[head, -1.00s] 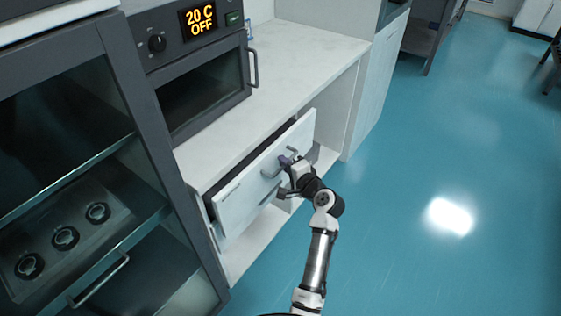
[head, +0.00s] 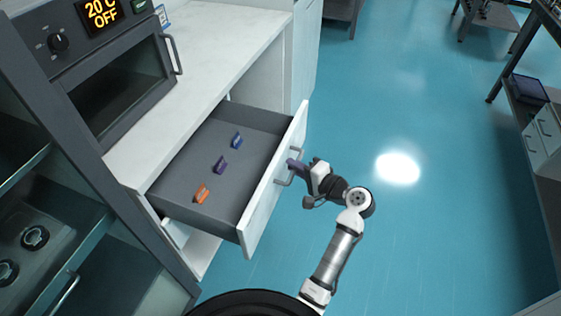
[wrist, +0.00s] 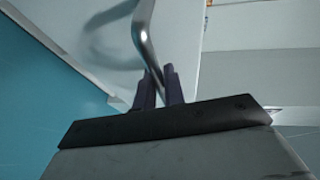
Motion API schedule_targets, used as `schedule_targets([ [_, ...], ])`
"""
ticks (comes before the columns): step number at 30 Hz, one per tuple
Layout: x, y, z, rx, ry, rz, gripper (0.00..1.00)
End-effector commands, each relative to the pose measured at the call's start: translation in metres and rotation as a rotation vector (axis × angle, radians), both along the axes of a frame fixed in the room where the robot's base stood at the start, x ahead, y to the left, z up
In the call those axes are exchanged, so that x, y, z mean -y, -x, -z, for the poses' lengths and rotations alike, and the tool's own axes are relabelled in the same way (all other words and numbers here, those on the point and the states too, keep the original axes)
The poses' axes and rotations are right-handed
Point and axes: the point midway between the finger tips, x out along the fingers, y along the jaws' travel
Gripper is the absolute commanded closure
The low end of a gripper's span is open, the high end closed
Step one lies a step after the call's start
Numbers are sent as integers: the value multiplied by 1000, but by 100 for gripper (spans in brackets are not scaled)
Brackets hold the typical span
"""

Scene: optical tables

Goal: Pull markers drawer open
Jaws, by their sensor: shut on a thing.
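The markers drawer (head: 172,182) stands well out from under the white counter in the head view. Its grey inside holds an orange marker (head: 201,193), a purple marker (head: 220,165) and a blue marker (head: 237,141), in a row. Its white front faces right and carries a metal bar handle (head: 282,182). My gripper (head: 296,166) is at the front, shut on the handle. In the wrist view the two dark fingers (wrist: 159,88) are on either side of the curved handle bar (wrist: 145,35).
A white counter (head: 215,58) with an oven (head: 115,65) on it is above the drawer. A dark glass-fronted cabinet (head: 45,215) stands at the left. The blue floor (head: 420,240) is clear around my arm. Another bench (head: 540,140) stands at the far right.

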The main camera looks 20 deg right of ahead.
Motion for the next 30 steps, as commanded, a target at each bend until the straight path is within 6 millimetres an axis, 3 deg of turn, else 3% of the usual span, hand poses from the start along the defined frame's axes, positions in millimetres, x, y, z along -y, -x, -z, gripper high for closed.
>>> schedule_targets([
  [17,9,7,0,0,-1,-3,100],
  [18,9,7,0,1,-1,-2,85],
  [22,9,7,0,1,-1,-2,68],
  [30,9,7,0,0,0,-1,68],
])
